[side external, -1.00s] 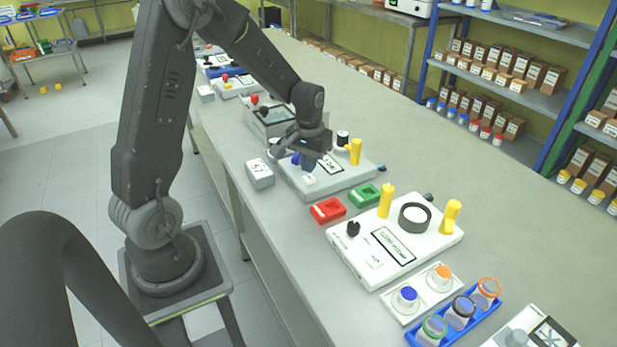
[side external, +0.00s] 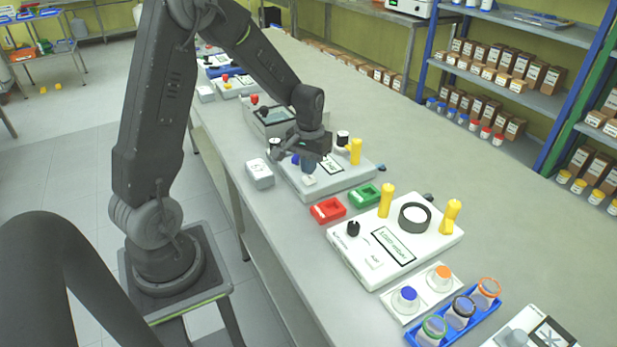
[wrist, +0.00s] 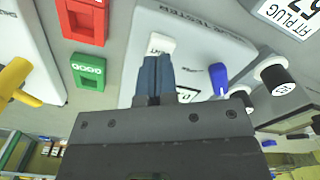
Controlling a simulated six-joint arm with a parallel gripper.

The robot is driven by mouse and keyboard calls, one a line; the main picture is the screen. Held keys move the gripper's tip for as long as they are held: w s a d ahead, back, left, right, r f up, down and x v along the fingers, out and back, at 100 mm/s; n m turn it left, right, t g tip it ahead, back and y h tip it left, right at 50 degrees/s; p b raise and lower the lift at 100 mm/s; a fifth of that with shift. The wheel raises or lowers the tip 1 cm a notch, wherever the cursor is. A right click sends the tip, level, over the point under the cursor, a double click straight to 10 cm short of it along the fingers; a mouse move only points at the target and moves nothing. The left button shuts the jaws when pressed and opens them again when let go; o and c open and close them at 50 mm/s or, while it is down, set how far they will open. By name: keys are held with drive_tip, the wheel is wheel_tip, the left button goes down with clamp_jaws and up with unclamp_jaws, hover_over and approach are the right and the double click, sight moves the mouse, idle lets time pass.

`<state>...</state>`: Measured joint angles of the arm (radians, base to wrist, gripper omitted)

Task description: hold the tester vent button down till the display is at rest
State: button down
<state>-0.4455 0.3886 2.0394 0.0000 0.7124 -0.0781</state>
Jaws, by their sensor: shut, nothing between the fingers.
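The tester (side external: 345,182) is a light grey box on the bench, with a label or display plate partly behind my gripper. Its white vent button (wrist: 161,44) shows just beyond my fingertips in the wrist view, and beside them in the side view (side external: 309,180). My gripper (wrist: 157,60) is shut and empty, with its blue fingers pointing at the button's near edge. I cannot tell whether the tips touch or press it. A blue knob (wrist: 217,78) stands beside the fingers.
A red tray (side external: 328,210) and a green tray (side external: 364,195) sit beside the tester.

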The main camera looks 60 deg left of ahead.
drive_tip(key=shift+f, duration=1.1)
drive_tip(key=shift+r, duration=3.5)
